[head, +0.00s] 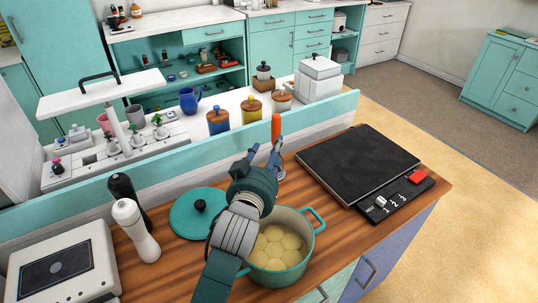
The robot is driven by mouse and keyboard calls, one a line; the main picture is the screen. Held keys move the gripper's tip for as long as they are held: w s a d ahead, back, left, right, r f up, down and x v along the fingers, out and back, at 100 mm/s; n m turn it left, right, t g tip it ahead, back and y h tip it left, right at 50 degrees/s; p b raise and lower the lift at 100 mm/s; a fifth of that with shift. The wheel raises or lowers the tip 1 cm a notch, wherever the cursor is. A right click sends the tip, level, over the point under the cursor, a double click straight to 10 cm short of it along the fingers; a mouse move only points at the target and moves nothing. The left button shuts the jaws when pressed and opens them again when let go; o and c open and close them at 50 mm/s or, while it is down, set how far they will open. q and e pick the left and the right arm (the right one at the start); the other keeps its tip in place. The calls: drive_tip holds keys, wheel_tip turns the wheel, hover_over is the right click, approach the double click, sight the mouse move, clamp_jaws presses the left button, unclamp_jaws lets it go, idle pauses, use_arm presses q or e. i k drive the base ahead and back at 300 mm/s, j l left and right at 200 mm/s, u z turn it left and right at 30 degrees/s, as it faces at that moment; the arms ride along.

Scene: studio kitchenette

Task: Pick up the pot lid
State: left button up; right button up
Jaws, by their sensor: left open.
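The pot lid (186,216) is a round teal disc with a black knob, lying on the wooden counter in the head view. It is left of the teal pot (314,232), which holds several pale round pieces, perhaps potatoes. My left gripper (265,150) is open, with its fingers pointing away toward the back ledge. It is behind and to the right of the lid, apart from its knob. My left arm passes over the pot's left side and hides part of it and the lid's right edge. My right gripper is not in view.
Black (121,190) and white (136,229) mills stand left of the lid. A white device (62,264) sits at the front left. An upright orange object (276,127) is just beyond my fingers. A black cooktop (357,162) lies on the right. A raised ledge (185,160) runs behind.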

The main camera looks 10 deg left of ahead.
sight(191, 216)
drive_tip(key=k, duration=1.5)
